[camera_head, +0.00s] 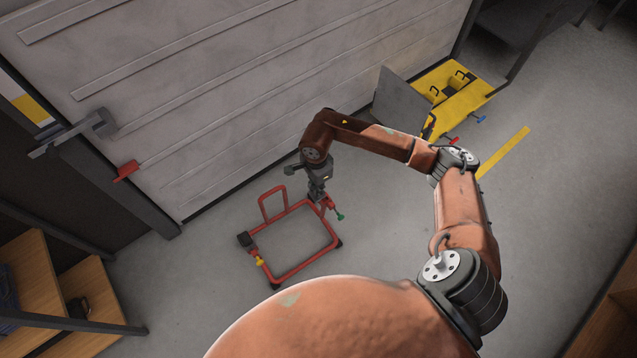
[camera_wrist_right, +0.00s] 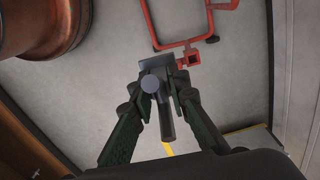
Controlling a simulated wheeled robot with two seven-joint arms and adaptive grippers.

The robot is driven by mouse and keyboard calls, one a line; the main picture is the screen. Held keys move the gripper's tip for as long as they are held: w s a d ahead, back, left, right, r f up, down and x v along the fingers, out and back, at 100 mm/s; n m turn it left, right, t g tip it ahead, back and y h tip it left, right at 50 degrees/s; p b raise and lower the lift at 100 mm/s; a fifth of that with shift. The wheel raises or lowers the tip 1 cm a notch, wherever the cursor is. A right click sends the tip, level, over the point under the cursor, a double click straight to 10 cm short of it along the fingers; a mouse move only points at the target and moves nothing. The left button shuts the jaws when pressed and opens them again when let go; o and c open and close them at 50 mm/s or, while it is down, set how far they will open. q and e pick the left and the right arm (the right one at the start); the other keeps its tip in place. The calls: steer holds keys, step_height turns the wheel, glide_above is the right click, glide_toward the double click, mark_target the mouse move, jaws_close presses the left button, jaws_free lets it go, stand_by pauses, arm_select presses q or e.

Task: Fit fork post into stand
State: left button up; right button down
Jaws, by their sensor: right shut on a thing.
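The stand (camera_head: 308,263) is a red tube frame on the floor with an upright red loop at its back left. It has a green-tipped knob (camera_head: 340,216) on the right and a yellow knob (camera_head: 259,261) at the front left. My right gripper (camera_head: 317,190) is over its back right corner. In the right wrist view the gripper (camera_wrist_right: 158,86) is shut on the dark grey fork post (camera_wrist_right: 168,122), which has a flat plate and a round end. A red square socket (camera_wrist_right: 191,58) of the stand lies just beyond the post, apparently apart from it. My left gripper is not in view.
A large grey ribbed panel (camera_head: 190,110) stands behind the stand. A yellow unit (camera_head: 450,95) with a grey plate is at the back right. Wooden shelves (camera_head: 85,300) are at the lower left. The floor right of the stand is clear.

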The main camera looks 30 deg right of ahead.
arm_select(q)
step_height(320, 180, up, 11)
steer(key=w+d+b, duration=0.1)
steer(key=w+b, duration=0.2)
steer(key=b, duration=1)
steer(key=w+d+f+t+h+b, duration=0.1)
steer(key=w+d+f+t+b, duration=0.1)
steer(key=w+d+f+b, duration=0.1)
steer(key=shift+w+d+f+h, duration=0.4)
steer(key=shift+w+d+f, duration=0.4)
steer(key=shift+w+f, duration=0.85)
arm_select(e)
steer(key=w+d+f+m, duration=0.3)
steer(key=f+m, duration=0.3)
steer(key=f, duration=0.2)
steer(key=w+d+f+m, duration=0.2)
steer(key=d+f+m, duration=0.1)
steer(key=f+m, duration=0.3)
steer(key=w+d+f+m, duration=0.3)
steer(key=f+m, duration=0.2)
steer(key=f, duration=0.5)
steer(key=shift+w+d+f+m, duration=0.2)
steer(key=shift+w+d+m, duration=0.15)
steer(key=shift+d+m, duration=0.05)
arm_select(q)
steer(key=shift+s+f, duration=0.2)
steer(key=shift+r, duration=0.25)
arm_select(e)
steer(key=shift+w, duration=0.1)
